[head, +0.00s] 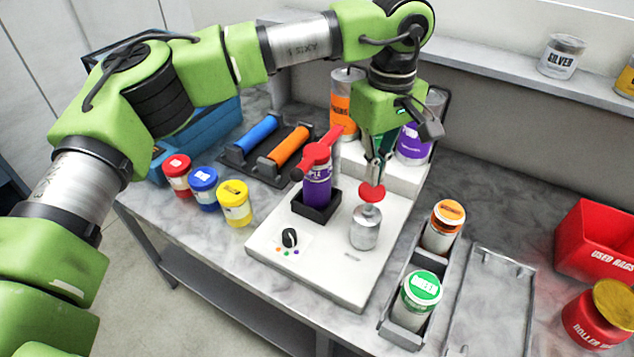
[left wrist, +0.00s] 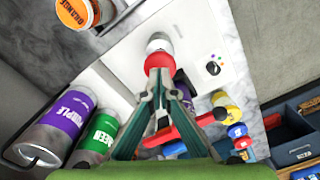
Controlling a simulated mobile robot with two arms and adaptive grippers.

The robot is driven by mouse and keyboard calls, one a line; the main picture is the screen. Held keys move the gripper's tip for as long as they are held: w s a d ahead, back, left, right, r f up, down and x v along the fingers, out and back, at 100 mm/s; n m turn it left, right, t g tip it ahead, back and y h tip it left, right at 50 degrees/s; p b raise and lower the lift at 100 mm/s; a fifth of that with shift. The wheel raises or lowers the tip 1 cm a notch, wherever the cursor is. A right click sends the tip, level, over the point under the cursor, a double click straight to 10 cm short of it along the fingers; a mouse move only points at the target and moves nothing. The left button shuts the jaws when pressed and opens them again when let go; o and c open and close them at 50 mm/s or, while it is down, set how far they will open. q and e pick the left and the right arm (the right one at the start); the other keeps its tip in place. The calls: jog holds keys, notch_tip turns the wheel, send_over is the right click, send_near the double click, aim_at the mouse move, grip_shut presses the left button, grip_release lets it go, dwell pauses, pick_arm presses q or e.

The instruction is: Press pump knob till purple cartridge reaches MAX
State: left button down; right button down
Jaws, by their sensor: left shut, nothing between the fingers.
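The pump is a silver cylinder (head: 365,230) with a red knob (head: 371,191) on top. It stands on the white machine base (head: 335,265). The red knob also shows in the left wrist view (left wrist: 158,63). My left gripper (head: 374,181) is shut and empty, pointing down with its fingertips right at the knob's top; I cannot tell whether they touch it. The purple cartridge (head: 318,188) stands upright in a black holder (head: 316,209) left of the pump, under a red lever (head: 318,154). Its MAX mark and fill level are too small to read.
A black selector dial (head: 289,238) sits in front. Red (head: 177,175), blue (head: 203,188) and yellow (head: 235,203) jars stand left. A grey tray (head: 393,333) holds orange (head: 441,228) and green (head: 417,300) jars to the right. Large cans (head: 347,103) stand behind the pump.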

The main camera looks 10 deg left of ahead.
pick_arm(q)
jog(key=shift+r, duration=0.1)
notch_tip(320, 180, up, 6)
jog(key=p, duration=0.4)
dwell(0.4)
dwell(0.4)
